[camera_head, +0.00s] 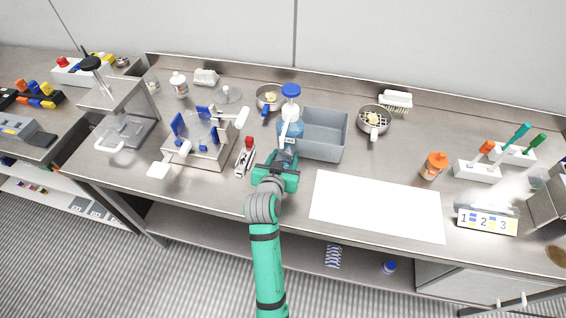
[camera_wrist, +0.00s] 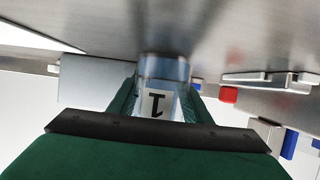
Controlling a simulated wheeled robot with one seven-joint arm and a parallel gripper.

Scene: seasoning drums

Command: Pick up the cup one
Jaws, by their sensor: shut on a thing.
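The cup one (camera_wrist: 157,105) is a clear, bluish cup with a white label marked 1, upside down in the wrist view. My green gripper (camera_wrist: 162,98) is shut on it, with one finger on each side. In the head view my gripper (camera_head: 280,167) is in front of the grey bin, and the cup (camera_head: 287,157) shows as a pale blue shape at its far side. My gripper hides part of the cup there. I cannot tell whether its base touches the table.
A blue-capped bottle (camera_head: 290,108) stands just behind the cup. The grey bin (camera_head: 335,140) is close on the right. A red-tipped tool (camera_head: 246,157) and a blue-handled device (camera_head: 198,150) are on the left. A white sheet (camera_head: 378,207) lies flat at right.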

